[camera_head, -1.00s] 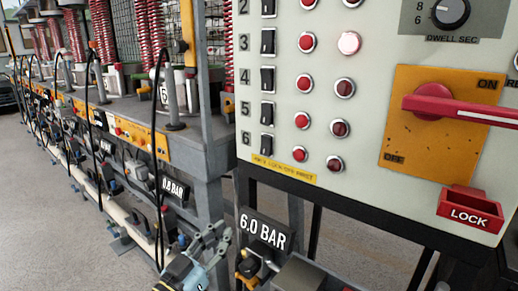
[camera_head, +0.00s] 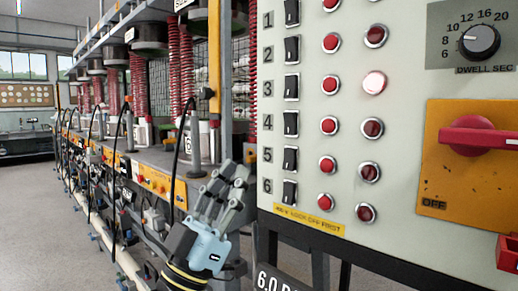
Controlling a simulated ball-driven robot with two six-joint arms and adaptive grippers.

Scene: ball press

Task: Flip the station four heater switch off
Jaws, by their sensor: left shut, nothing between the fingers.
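The station four heater switch (camera_head: 291,123) is a black rocker beside the number 4 on the pale control panel (camera_head: 400,200). I cannot tell its rocker position for certain. In its row are a red button (camera_head: 329,125) and a dark red lamp (camera_head: 372,128). My left gripper (camera_head: 231,176), grey-fingered with a light blue body, is shut and empty. It points up, left of and lower than the switch, near the panel's lower left edge, and appears apart from it. My right gripper is not in view.
Other black rockers sit above and below, including number 3 (camera_head: 292,85) and number 5 (camera_head: 290,160). The number 3 lamp (camera_head: 374,83) glows pale pink. A red handle (camera_head: 474,136) juts out at right. A press bench (camera_head: 150,160) with red springs stands left.

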